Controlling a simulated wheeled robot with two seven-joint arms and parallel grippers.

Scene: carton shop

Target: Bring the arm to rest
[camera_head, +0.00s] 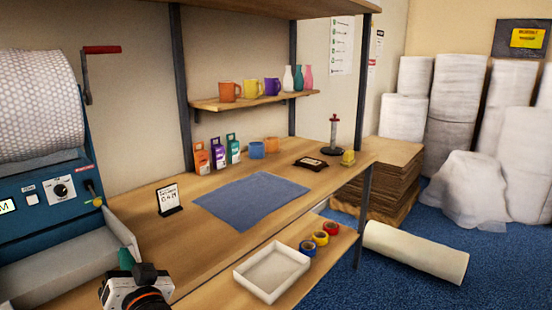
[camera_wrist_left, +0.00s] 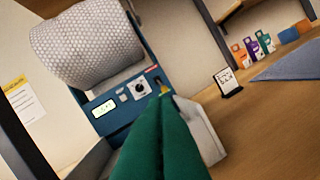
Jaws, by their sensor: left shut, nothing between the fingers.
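My left gripper (camera_head: 127,257) shows at the lower left of the head view, its green fingers pointing away over the workbench, near the tray front of the blue machine. In the left wrist view the green fingers (camera_wrist_left: 163,108) lie together, shut with nothing between them. The blue machine (camera_wrist_left: 122,95) with its bubble-wrap roll (camera_wrist_left: 85,45) stands beyond the fingertips. My right gripper is in neither view.
The workbench (camera_head: 225,245) holds a blue mat (camera_head: 250,200), a small sign (camera_head: 168,200) and several small boxes and mugs. A white tray (camera_head: 272,270) and tape rolls (camera_head: 320,238) sit on a lower front shelf. A wrap roll (camera_head: 415,252) lies on the blue floor.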

